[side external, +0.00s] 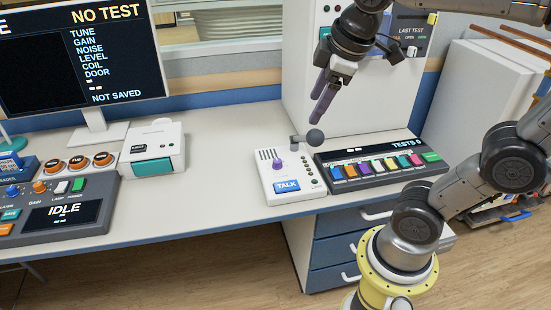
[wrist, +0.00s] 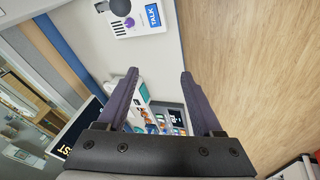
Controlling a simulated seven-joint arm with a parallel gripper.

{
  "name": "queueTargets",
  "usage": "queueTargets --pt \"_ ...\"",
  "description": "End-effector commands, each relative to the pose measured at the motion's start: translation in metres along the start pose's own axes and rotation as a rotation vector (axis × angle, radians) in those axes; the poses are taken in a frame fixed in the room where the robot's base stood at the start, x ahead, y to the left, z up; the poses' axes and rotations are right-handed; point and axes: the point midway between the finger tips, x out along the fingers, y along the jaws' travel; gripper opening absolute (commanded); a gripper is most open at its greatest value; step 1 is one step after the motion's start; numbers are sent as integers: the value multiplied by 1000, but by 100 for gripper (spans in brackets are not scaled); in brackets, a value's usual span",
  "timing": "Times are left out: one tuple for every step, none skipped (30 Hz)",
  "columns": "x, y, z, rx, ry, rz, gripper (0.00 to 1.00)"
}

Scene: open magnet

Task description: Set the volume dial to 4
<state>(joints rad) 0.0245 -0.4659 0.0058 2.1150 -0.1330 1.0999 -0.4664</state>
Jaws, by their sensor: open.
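The white intercom box (side external: 291,177) stands on the desk with a blue TALK button (side external: 287,185), a speaker grille and a grey ball-tipped microphone (side external: 314,138). The volume dial (side external: 278,164) appears to be the small purple knob on its top face; its setting is too small to read. In the wrist view the dial (wrist: 130,22) and TALK button (wrist: 153,16) show at the top edge, beyond the fingers. My gripper (side external: 316,108) is open and empty, in the air above and behind the box, apart from it. Both its purple fingers (wrist: 160,73) show in the wrist view.
A dark panel of coloured buttons (side external: 380,168) sits just right of the intercom. A white printer (side external: 152,147), a control console (side external: 60,205) and a monitor (side external: 85,60) stand to the left. A tall white cabinet (side external: 300,60) rises behind. Desk between printer and intercom is clear.

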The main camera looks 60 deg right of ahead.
Motion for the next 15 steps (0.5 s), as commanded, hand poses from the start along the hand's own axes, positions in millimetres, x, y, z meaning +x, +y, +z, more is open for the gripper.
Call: queueTargets --pt "4 12 -12 -36 -35 -2 68" --pt "7 20 -19 -60 -54 -1 68" --pt "11 30 -28 -92 -83 -4 68" --pt "15 37 -35 -115 -103 -6 68" --pt "20 45 -41 -138 -125 -8 68" --pt "27 54 -50 -167 -153 -13 68" --pt "33 62 -56 -187 -173 -18 68" --pt "39 69 -61 -206 -195 -23 68" --pt "49 78 -69 -230 -223 -30 68" --pt "56 84 -74 -248 -243 -37 68" --pt "64 91 -78 -264 -264 -44 68" --pt "76 99 -84 -286 -291 -54 68" --pt "86 105 -88 -299 -311 -62 68" --pt "96 111 -92 -312 -332 -72 68" --pt "110 118 -96 -329 -358 -84 68"
